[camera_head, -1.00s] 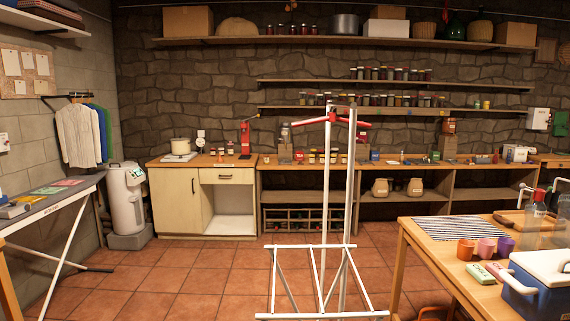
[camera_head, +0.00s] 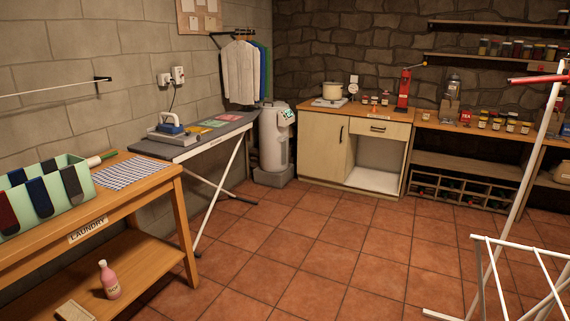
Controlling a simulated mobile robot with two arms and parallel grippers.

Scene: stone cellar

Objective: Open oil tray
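I cannot make out a thing that is clearly the oil tray. At the back stands a wooden counter cabinet (camera_head: 328,143) with a drawer (camera_head: 380,128) under its top, which looks shut, and an open white compartment below it. A tall red device (camera_head: 404,90) stands upright on the counter, with a dark-and-clear appliance (camera_head: 452,90) to its right. A white cylindrical machine (camera_head: 275,148) with a small display stands on the floor left of the cabinet. Neither of my grippers is in view.
A laundry table (camera_head: 165,190) with a mint rack is at the left, an ironing board (camera_head: 215,134) behind it. A white drying rack (camera_head: 530,250) stands at the right. The tiled floor (camera_head: 310,235) between them is clear.

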